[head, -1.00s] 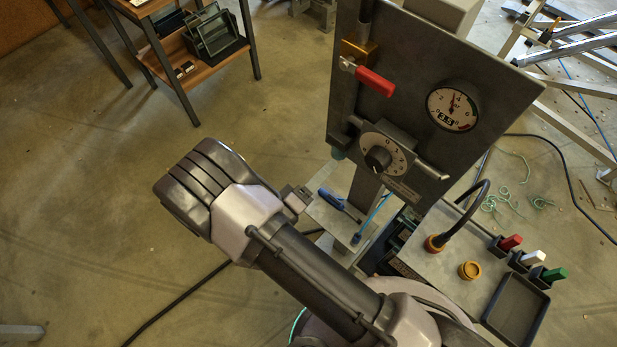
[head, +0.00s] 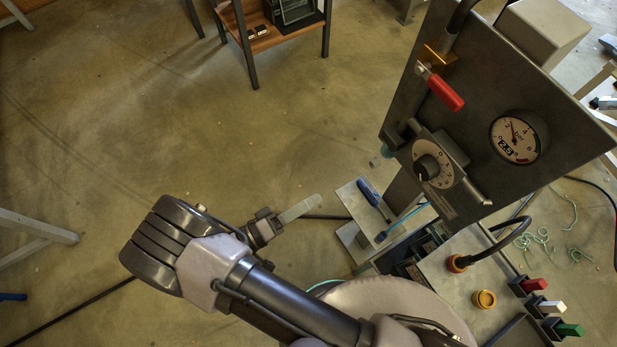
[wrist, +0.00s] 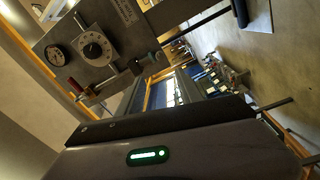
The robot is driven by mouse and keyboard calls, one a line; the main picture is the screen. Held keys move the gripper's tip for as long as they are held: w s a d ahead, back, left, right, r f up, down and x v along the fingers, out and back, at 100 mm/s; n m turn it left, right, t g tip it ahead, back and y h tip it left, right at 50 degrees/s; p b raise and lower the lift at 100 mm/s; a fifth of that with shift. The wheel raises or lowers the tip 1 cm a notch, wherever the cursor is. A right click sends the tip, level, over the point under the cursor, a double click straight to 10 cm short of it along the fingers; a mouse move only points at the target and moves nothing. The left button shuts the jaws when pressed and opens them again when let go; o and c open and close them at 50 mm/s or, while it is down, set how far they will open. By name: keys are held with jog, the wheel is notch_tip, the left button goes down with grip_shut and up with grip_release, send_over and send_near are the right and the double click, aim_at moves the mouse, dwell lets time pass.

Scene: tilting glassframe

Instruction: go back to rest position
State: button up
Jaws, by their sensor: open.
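My arm reaches across the lower left of the head view, bent at a large dark joint. My gripper (head: 290,213) is at its end, small in the picture, with one pale finger showing over the floor. It is open with nothing seen in it, left of the grey panel (head: 480,110) and clear of it. The panel carries a red-handled lever (head: 445,92), a round dial knob (head: 428,168) and a pressure gauge (head: 518,137). In the wrist view the gauge (wrist: 56,56) and dial (wrist: 96,48) show at upper left, tilted; no fingers are clear there.
A blue-handled tool (head: 370,192) lies on a small plate below the panel. Red, white and green handles (head: 550,307) stand on the bench at lower right. A wooden-shelved rack (head: 272,38) stands at the top. The floor on the left is largely open.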

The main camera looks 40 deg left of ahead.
jog(key=w+d+r+m+g+h, duration=0.4)
jog(key=w+d+r+m+g, duration=0.35)
jog(key=d+r+g, duration=0.6)
jog(key=s+d+r+m+t+y+b, duration=0.1)
jog(key=s+d+r+m+t+y, duration=0.1)
jog(key=d+r+m+y, duration=0.5)
jog(key=d+r+y, duration=0.5)
jog(key=r+y, duration=0.1)
jog(key=r, duration=0.3)
jog(key=shift+d, duration=0.35)
